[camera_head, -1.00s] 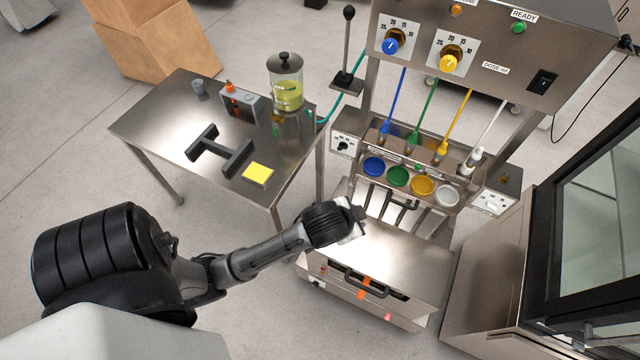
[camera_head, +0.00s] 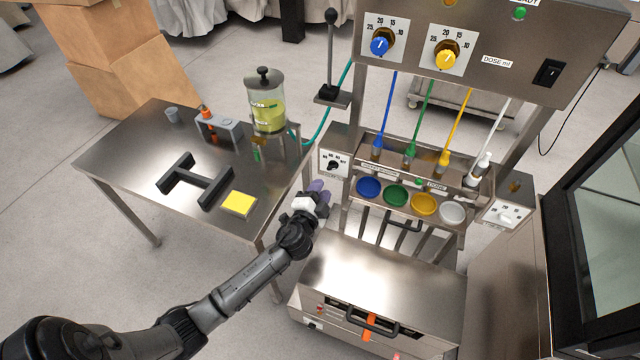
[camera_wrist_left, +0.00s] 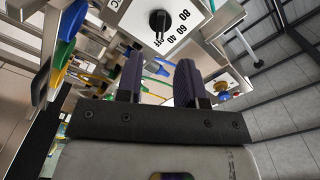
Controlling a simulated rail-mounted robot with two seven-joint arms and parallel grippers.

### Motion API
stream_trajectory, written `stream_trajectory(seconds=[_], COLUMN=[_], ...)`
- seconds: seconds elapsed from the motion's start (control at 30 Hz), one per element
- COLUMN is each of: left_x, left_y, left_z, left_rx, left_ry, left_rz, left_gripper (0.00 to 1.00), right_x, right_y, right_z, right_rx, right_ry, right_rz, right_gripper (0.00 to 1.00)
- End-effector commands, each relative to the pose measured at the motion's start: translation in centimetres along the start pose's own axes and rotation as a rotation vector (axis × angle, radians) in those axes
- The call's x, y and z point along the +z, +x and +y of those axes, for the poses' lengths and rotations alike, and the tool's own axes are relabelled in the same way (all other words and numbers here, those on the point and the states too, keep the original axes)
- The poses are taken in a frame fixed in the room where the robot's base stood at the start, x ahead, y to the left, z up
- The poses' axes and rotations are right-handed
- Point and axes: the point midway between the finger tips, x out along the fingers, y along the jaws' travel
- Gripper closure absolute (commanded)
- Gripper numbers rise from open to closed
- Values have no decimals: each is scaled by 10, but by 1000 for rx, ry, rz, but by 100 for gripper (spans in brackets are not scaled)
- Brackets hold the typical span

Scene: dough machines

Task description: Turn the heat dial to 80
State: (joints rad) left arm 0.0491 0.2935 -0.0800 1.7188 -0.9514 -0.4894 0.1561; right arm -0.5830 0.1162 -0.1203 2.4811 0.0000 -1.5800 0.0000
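The heat dial (camera_head: 333,165) is a small black knob on a white plate, on the steel box at the left side of the machine. In the left wrist view the dial (camera_wrist_left: 160,20) shows close up, with marks OFF, 40, 60 and 80 around it; its narrow end appears to point near OFF. My left gripper (camera_head: 319,190) is below and slightly left of the dial, apart from it. Its two purple-grey fingers (camera_wrist_left: 159,80) are spread with an empty gap between them, reaching up toward the dial plate. My right gripper is not in view.
A lever (camera_head: 331,60) stands above the dial box. Coloured cups line the machine front. A steel lidded box (camera_head: 380,265) is below.

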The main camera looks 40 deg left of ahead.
Motion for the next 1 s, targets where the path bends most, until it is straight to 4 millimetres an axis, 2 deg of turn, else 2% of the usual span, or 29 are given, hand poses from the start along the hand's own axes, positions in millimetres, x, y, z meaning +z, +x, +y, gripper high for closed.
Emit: stream_trajectory(seconds=[1.0], left_x=[1], left_y=[72], left_z=[1], left_rx=[-1], left_ry=[-8], left_rz=[-3], left_gripper=[65], right_x=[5], right_y=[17], right_z=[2], right_rx=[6], right_ry=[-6], right_rz=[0], right_gripper=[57])
